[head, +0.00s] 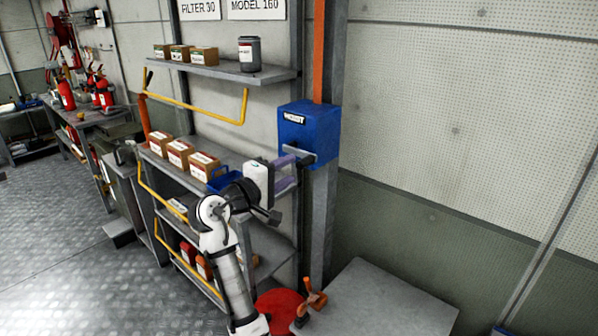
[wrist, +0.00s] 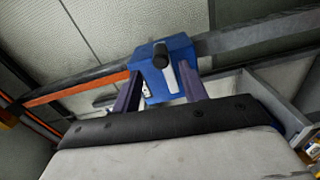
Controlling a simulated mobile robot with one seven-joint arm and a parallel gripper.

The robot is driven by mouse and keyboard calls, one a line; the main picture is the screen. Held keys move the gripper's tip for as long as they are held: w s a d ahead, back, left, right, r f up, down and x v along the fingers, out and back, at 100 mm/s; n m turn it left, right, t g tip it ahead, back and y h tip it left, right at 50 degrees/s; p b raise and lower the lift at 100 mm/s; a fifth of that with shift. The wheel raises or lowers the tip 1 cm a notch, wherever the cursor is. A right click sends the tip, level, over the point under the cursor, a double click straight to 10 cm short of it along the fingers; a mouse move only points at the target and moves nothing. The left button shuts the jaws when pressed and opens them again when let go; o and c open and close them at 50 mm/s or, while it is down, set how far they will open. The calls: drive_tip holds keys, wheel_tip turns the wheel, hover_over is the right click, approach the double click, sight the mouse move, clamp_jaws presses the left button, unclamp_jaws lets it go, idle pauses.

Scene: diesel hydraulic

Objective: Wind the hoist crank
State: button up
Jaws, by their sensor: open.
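The blue hoist box (head: 309,122), labelled HOIST, is fixed to a grey upright post in the head view. Its grey crank arm (head: 296,150) sits low on its front. My gripper (head: 293,168) is open just in front of and below the crank. In the wrist view the blue box (wrist: 150,62) lies ahead of my open gripper (wrist: 158,72). The crank's dark knob (wrist: 161,54) and pale arm (wrist: 169,78) show between the two purple fingers. Nothing is held. I cannot tell whether a finger touches the crank.
Shelves with cartons (head: 178,152), a blue bin (head: 222,180) and a yellow rail (head: 200,108) stand left of the post. A grey can (head: 249,54) is on the upper shelf. A grey bench top (head: 375,300) lies below right. The wall at right is clear.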

drive_tip(key=b+v, duration=0.1)
drive_tip(key=v, duration=0.6)
drive_tip(key=shift+b, duration=0.4)
